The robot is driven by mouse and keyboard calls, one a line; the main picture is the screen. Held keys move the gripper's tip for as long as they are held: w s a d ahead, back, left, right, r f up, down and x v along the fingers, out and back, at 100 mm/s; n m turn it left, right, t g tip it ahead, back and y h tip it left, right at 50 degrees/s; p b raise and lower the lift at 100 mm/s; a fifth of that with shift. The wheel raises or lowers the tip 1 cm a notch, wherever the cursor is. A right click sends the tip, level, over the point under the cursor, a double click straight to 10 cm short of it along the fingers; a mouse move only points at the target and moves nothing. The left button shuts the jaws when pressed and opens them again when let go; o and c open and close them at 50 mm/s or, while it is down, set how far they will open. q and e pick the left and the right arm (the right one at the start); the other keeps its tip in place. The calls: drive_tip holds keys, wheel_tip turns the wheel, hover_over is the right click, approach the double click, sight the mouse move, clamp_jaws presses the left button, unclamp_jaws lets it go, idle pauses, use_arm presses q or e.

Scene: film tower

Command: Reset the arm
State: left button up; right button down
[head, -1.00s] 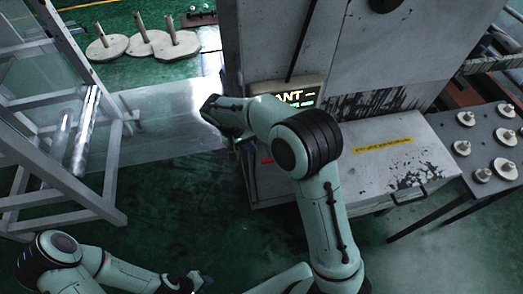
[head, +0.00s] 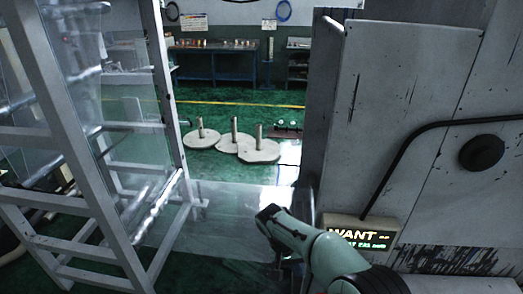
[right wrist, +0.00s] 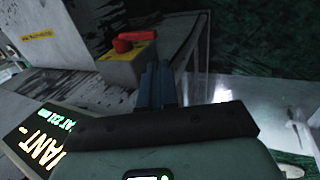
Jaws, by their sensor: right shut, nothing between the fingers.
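My right arm (head: 300,240) comes in at the bottom of the head view, beside the grey machine cabinet; its gripper is mostly hidden by the wrist there. In the right wrist view, the right gripper (right wrist: 158,85) shows its two dark fingers together, shut and empty. My left arm and gripper are out of view.
The grey cabinet (head: 400,120) fills the right side, with a lit display (head: 358,235) low on it. A metal frame (head: 95,190) with clear sheets stands left. Several pegged discs (head: 202,138) lie on the green floor, before a workbench (head: 212,62).

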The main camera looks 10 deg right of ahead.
drive_tip(key=s+a+f+n+g+y, duration=0.15)
drive_tip(key=s+f, duration=0.35)
drive_tip(key=f, duration=0.6)
drive_tip(key=s+f+y, duration=0.3)
drive_tip(key=s+f, duration=0.1)
drive_tip(key=f, duration=0.7)
drive_tip(key=s+f+m+t+y, duration=0.1)
drive_tip(key=s+f, duration=0.4)
drive_tip(key=s, duration=0.4)
drive_tip(key=s+a+f+m+t+y, duration=0.1)
drive_tip(key=s+f+y, duration=0.1)
drive_tip(key=s+f, duration=0.3)
drive_tip(key=s, duration=0.4)
drive_tip(key=shift+a+m, duration=0.3)
drive_tip(key=shift+m, duration=0.05)
drive_tip(key=shift+y, duration=0.25)
